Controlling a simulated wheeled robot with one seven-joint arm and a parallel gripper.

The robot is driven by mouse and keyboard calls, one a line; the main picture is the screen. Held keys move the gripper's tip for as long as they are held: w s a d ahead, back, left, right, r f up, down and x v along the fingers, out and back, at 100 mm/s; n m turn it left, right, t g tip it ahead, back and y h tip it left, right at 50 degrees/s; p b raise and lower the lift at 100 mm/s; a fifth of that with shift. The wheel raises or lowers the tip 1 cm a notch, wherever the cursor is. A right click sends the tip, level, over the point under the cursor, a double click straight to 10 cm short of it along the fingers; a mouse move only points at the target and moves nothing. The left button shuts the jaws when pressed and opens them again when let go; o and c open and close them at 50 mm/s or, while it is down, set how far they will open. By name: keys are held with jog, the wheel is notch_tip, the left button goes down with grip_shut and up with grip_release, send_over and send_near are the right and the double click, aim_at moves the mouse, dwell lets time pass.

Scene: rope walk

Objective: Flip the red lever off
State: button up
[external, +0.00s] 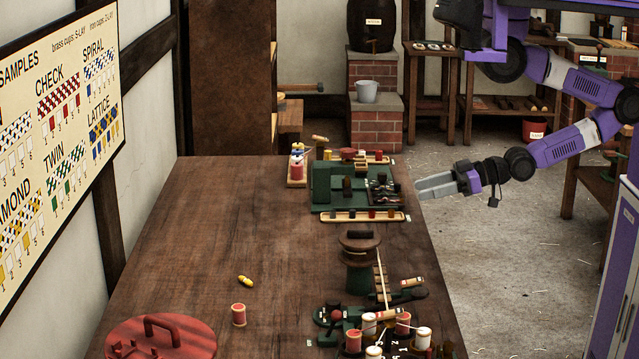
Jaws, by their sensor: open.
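My gripper (420,188) reaches in from the right, its grey fingers pointing left. It is open and empty, in the air off the table's right edge, apart from everything on the table. A green machine (328,318) stands near the front right of the table. A small dark red knob (336,315) shows on it, which may be the red lever. Its handle and position are too small to make out. Spools beside it partly hide the machine.
The wooden table (230,225) has a wide clear middle. A green block with trays (340,190) stands at the back right. A dark-topped green post (359,262), several spools (403,323) and a red lid (160,338) stand nearer. A yellow piece (246,281) lies mid-table.

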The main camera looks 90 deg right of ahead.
jog(key=c, duration=0.4)
jog(key=shift+w+a+r+t+y, duration=0.2)
jog(key=shift+w+a+t, duration=0.05)
jog(key=shift+w, duration=0.35)
jog(key=shift+w+a+r+t+y, duration=0.2)
jog(key=shift+w+t, duration=0.05)
jog(key=shift+w, duration=0.35)
grip_shut()
jog(key=w+a+r+n+g+y+b, duration=0.2)
jog(key=w+a+n+y, duration=0.55)
jog(key=w+a, duration=1.15)
jog(key=a+f+n+g, duration=0.2)
jog(key=a+n+g, duration=0.3)
jog(key=a+n, duration=0.3)
jog(key=s+d+f+n+g+h, duration=0.1)
jog(key=s+f+n+g+h, duration=0.1)
jog(key=s+f, duration=0.3)
jog(key=shift+s+f+n+g+b, duration=0.4)
jog(key=shift+f+n+g, duration=0.25)
jog(key=shift+g, duration=0.25)
